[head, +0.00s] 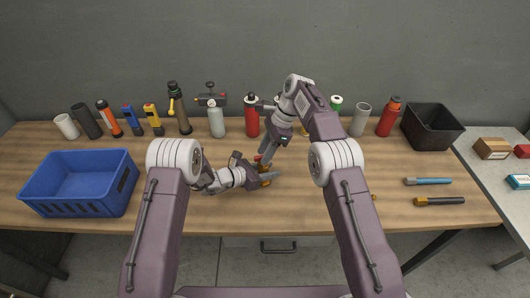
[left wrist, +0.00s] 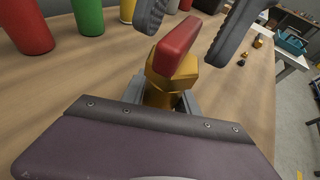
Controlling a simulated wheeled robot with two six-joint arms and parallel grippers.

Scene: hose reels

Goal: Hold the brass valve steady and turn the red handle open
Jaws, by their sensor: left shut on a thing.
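The brass valve (head: 265,171) is near the front middle of the wooden table. It shows close up in the left wrist view (left wrist: 160,88), with its red handle (left wrist: 177,46) on top. The handle is a small red spot in the head view (head: 257,158). My left gripper (left wrist: 163,102) is shut on the brass body, its fingers partly hidden by the valve and my wrist. My right gripper (left wrist: 186,42) comes from above. Its two dark fingers are apart, one on each side of the red handle, with gaps visible.
A blue crate (head: 108,192) stands at the left and a black bin (head: 432,133) at the back right. Several bottles and torches line the back, including a red canister (head: 252,121). Two tools, one blue-handled (head: 428,181), lie at the right. The table's front edge is close to the valve.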

